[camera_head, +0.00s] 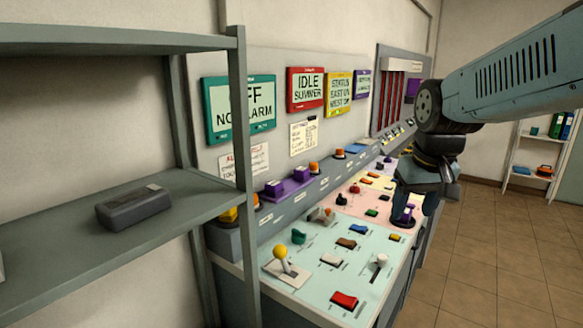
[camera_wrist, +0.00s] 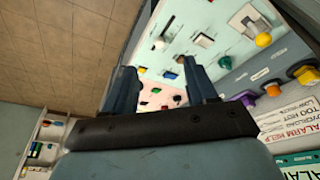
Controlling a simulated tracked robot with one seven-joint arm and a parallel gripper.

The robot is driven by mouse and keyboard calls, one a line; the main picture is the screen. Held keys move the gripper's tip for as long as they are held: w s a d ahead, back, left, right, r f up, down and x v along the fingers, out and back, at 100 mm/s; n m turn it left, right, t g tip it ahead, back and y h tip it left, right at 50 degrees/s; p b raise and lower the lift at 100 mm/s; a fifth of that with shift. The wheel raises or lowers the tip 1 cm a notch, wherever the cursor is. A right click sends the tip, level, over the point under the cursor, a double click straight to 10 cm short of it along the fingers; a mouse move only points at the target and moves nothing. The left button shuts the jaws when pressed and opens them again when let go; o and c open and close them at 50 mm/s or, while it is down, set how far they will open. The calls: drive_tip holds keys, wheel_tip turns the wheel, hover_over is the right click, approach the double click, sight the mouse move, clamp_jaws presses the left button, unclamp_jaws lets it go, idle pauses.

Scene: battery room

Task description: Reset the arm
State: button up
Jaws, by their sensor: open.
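My arm comes in from the right in the head view, and my gripper (camera_head: 412,215) hangs over the right part of the control console (camera_head: 322,262). In the wrist view my gripper (camera_wrist: 162,80) shows two dark blue fingers standing apart, with nothing between them. Console buttons and switches show beyond the fingers.
A grey shelf (camera_head: 100,248) bearing a dark box (camera_head: 133,206) stands at the left. Display panels, among them a teal one (camera_head: 240,108), line the wall behind the console. The tiled floor (camera_head: 500,250) at the right is open, with a white rack (camera_head: 535,160) at the back.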

drive_tip(key=s+r+t, duration=0.1)
drive_tip(key=s+t, duration=0.1)
drive_tip(key=s, duration=0.6)
drive_tip(key=shift+s+a+m, duration=0.15)
drive_tip(key=shift+s+m, duration=0.25)
